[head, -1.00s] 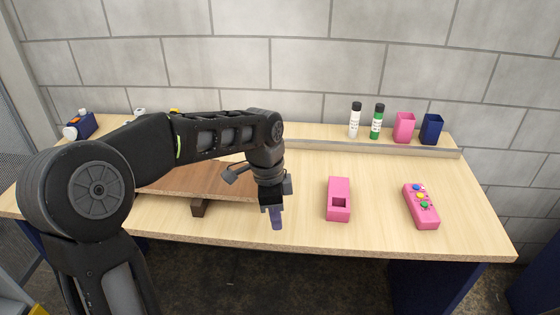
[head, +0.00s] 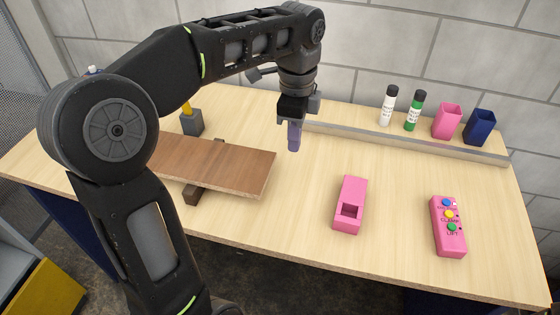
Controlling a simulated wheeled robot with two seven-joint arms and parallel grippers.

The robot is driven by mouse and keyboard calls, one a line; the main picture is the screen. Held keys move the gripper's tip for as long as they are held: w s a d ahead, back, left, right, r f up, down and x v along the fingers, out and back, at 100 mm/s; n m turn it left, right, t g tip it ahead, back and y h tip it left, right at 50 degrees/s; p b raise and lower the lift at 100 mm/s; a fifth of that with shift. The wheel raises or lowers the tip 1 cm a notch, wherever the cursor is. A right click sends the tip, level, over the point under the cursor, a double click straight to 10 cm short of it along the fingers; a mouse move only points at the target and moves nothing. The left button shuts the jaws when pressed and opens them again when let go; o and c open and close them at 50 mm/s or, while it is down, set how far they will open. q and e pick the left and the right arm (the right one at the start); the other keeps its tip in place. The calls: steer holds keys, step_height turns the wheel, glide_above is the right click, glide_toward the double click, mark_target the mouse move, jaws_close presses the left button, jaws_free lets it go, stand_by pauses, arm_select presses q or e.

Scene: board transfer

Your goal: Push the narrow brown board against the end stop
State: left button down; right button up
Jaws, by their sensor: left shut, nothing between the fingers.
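The brown board (head: 222,164) lies at the left of the table, with its right end in plain view and its left part hidden behind my left arm. A dark block (head: 193,193) shows under its front edge, and the board appears raised off the tabletop. My left gripper (head: 293,149) is shut and empty, pointing down beyond the board's right end, near the back rail. It looks apart from the board. I cannot tell which thing is the end stop. My right gripper is not in view.
A pink box with a square opening (head: 351,190) and a pink button box (head: 447,238) sit to the right. A grey block with a yellow top (head: 191,122) stands behind the board. Bottles and cups stand behind the metal rail (head: 420,143). Tabletop between board and pink box is clear.

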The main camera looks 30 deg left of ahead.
mark_target(251, 164)
arm_select(q)
step_height(251, 164, down, 9)
steer(key=shift+f, duration=0.15)
steer(key=a, duration=0.2)
steer(key=s+a+p, duration=0.1)
steer(key=shift+f, duration=0.3)
steer(key=shift+s+a+f, duration=0.1)
steer(key=shift+a, duration=0.3)
steer(key=a, duration=0.2)
steer(key=s+a, duration=0.1)
steer(key=a, duration=0.1)
steer(key=s+a+p, duration=0.1)
steer(key=a, duration=0.1)
steer(key=shift+s, duration=0.1)
